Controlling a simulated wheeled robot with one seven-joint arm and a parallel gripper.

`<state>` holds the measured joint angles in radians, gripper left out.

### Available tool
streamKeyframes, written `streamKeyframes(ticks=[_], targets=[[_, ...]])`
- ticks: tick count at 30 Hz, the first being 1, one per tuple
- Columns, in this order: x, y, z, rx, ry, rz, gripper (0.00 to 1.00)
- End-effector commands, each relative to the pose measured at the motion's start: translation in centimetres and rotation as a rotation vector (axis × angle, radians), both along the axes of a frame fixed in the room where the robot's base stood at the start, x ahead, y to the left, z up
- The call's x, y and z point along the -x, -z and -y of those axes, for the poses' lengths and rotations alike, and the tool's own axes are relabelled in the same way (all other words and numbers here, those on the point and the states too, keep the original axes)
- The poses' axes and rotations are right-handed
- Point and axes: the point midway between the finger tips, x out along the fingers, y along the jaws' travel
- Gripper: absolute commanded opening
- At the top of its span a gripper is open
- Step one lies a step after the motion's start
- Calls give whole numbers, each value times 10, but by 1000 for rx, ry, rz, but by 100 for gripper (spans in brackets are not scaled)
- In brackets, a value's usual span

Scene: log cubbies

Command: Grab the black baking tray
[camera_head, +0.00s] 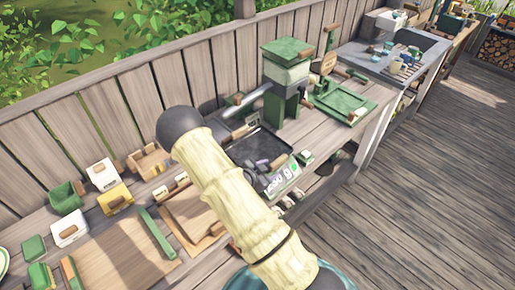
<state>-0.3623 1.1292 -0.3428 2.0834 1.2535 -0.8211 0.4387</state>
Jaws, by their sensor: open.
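The black baking tray (258,145) lies flat on the wooden counter, just right of my arm and in front of the green-and-white machine. My arm crosses the picture and hides part of the tray's left side. Small dark shapes (262,166) sit at the tray's near edge; I cannot tell what they are. My gripper cannot be made out; it may be hidden behind my arm.
The green-and-white machine (287,75) stands behind the tray. A green tray (341,98) is to its right. A printed green-and-white item (283,177) lies near the front edge. Boards and small boxes fill the counter's left. The deck floor (420,200) is clear.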

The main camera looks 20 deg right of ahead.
Motion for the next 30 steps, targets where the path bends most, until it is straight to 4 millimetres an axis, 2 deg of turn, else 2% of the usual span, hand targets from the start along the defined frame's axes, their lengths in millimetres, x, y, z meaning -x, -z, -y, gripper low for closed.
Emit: streamKeyframes(ticks=[3,6,22,30], targets=[[-6,5,14,0,2,-2,51],[-8,9,18,-1,0,-2,51],[-9,10,19,-1,1,-1,51],[-8,11,18,-2,0,-1,0]])
